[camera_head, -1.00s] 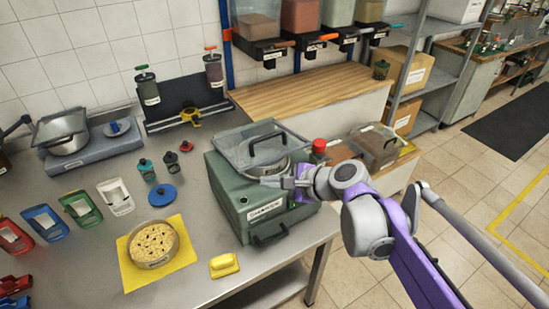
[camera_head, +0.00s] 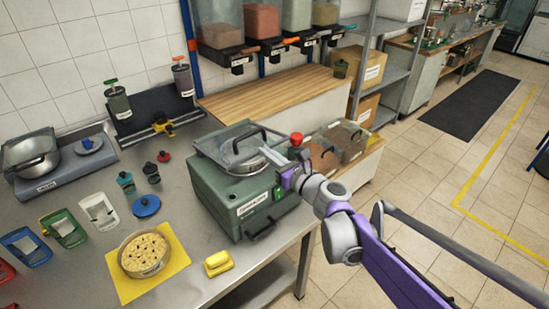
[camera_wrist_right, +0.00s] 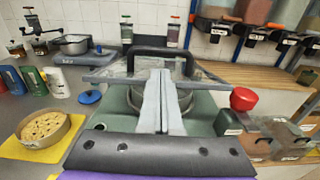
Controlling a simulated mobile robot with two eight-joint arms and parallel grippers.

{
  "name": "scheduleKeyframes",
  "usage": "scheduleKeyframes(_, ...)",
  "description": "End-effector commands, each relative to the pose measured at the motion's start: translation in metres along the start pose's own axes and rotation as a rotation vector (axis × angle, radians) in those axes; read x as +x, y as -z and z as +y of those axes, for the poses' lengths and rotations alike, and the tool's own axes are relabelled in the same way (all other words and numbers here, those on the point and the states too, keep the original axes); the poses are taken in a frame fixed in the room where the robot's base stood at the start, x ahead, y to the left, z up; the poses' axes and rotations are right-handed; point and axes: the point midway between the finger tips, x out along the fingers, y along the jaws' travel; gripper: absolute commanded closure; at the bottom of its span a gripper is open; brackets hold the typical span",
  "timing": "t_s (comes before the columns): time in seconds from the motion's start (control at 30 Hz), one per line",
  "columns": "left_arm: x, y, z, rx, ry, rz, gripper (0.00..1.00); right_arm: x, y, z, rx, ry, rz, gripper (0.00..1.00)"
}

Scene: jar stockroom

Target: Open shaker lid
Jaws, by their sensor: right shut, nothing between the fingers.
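The shaker (camera_head: 212,188) is a green box on the metal table, with a clear lid (camera_head: 213,148) on top and a round metal sieve under it. The lid carries a black handle (camera_head: 247,134). It looks slightly tilted, but I cannot tell how far it is raised. My right gripper (camera_head: 266,153) is shut and empty at the lid's right front side. In the right wrist view its fingers (camera_wrist_right: 159,74) point across the lid toward the handle (camera_wrist_right: 150,52). Whether they touch the lid is unclear. My left gripper is out of view.
A red knob (camera_head: 296,139) stands right of the shaker. Clear-lidded bins (camera_head: 340,140) stand behind on the right.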

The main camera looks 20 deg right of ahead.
Motion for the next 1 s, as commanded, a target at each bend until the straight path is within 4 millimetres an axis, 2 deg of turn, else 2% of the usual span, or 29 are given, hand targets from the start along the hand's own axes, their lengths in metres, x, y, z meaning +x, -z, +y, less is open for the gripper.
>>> scheduleKeyframes(0.1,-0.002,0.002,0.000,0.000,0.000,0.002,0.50,0.022,-0.001,0.001,-0.002,-0.003,0.000,1.00)
scheduleKeyframes(0.33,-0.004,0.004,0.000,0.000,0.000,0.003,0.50,0.045,0.000,0.001,-0.002,-0.001,0.000,1.00)
scheduleKeyframes(0.77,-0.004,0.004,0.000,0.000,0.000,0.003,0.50,0.048,0.000,0.000,-0.003,-0.001,0.002,1.00)
scheduleKeyframes(1.0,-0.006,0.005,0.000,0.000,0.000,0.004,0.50,0.051,-0.009,0.001,-0.004,-0.001,0.039,1.00)
